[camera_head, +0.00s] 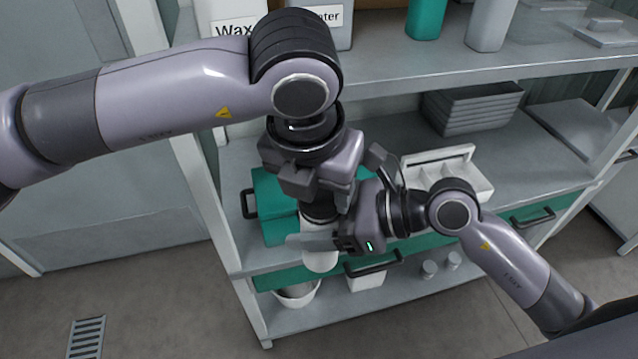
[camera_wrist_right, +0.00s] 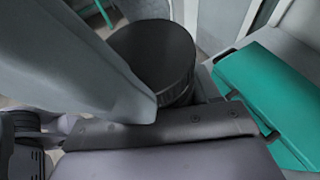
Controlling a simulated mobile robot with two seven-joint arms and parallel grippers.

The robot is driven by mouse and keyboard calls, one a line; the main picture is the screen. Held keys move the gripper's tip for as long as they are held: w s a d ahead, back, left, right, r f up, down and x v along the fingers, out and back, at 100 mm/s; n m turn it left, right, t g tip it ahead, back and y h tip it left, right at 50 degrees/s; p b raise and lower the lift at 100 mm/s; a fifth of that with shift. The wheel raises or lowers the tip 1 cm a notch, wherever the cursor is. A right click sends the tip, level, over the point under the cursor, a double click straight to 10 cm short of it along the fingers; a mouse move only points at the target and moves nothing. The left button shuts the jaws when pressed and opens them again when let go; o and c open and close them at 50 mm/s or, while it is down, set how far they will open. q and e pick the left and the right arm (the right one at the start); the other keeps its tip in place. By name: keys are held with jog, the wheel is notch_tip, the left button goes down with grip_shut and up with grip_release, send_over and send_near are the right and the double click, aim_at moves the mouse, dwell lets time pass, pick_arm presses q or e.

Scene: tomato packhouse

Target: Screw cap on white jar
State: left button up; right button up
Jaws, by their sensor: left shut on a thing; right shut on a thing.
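The white jar (camera_head: 321,261) is upright in front of the shelf unit, held off the surfaces. The dark cap (camera_head: 320,212) is at the jar's top, directly under my left gripper (camera_head: 318,198), which comes from above and is shut on it. My right gripper (camera_head: 318,243) comes from the right and is shut around the jar's body, its light grey finger crossing the front. In the right wrist view a dark round piece (camera_wrist_right: 155,52) with a ribbed edge, likely the cap, shows beside a large grey finger. Whether the cap's thread is engaged is hidden.
A green case (camera_head: 272,190) lies on the middle shelf behind the jar; it also shows in the right wrist view (camera_wrist_right: 268,88). A white divided tray (camera_head: 470,180) and stacked grey trays (camera_head: 470,108) stand to the right. A white bowl (camera_head: 297,294) is below.

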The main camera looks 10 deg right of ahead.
pick_arm(q)
jog(key=shift+f, duration=0.65)
dwell(0.6)
jog(key=shift+w, duration=0.1)
jog(key=shift+r, duration=0.3)
jog(key=shift+r, duration=0.35)
dwell(0.8)
